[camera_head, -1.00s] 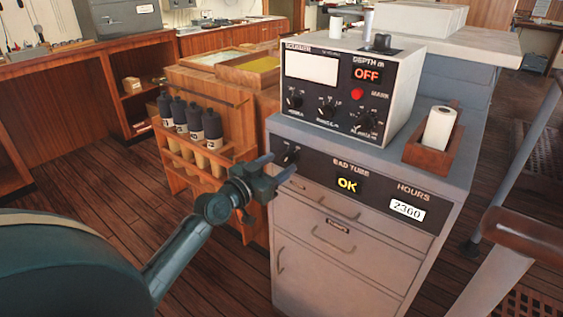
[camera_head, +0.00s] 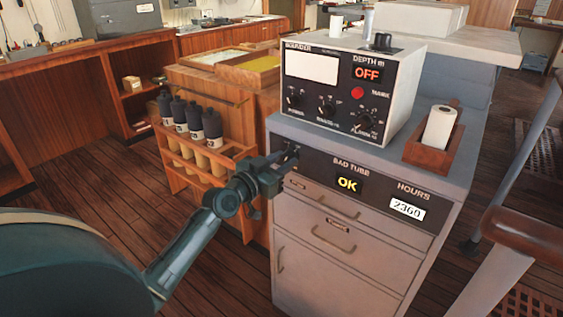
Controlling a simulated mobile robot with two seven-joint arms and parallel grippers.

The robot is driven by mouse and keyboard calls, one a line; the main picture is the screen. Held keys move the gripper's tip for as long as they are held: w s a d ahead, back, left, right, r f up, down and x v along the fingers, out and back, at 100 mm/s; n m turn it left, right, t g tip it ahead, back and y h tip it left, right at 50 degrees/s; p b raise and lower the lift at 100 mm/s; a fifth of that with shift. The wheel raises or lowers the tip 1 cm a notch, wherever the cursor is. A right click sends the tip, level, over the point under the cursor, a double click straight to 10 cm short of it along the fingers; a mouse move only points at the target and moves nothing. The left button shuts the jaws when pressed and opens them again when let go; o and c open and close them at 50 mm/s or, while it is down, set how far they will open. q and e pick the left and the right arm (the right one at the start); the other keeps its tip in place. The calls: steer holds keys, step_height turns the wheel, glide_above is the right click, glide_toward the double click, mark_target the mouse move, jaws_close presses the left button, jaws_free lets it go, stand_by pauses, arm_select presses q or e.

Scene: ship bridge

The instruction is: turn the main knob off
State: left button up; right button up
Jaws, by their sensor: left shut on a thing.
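A grey cabinet (camera_head: 345,245) has a black front panel with a knob (camera_head: 294,151) at its left end, left of the lit yellow "OK" display (camera_head: 348,184). My left gripper (camera_head: 286,160) reaches the panel from the left and is shut on this knob. The fingers hide most of the knob, so its pointer setting cannot be read. The sounder box (camera_head: 345,92) on top has its own small knobs and a "DEPTH m" display (camera_head: 367,74) reading "OFF" in red. My right gripper is not in view.
A wooden rack (camera_head: 185,150) with several dark bottles stands left of the cabinet, close behind my left arm. A wooden holder (camera_head: 425,154) with a paper roll sits on the cabinet top. A brown-topped pale piece (camera_head: 525,235) stands at the lower right.

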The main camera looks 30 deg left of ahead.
arm_select(q)
steer(key=shift+c, duration=0.5)
steer(key=shift+n, duration=0.3)
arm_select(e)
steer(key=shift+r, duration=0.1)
arm_select(q)
steer(key=shift+n, duration=0.9)
steer(key=n, duration=0.2)
steer(key=shift+n+p, duration=0.4)
steer(key=n, duration=0.2)
steer(key=shift+n, duration=0.4)
steer(key=shift+f+n+p, duration=0.1)
steer(key=shift+n+p, duration=0.35)
steer(key=shift+n, duration=1.55)
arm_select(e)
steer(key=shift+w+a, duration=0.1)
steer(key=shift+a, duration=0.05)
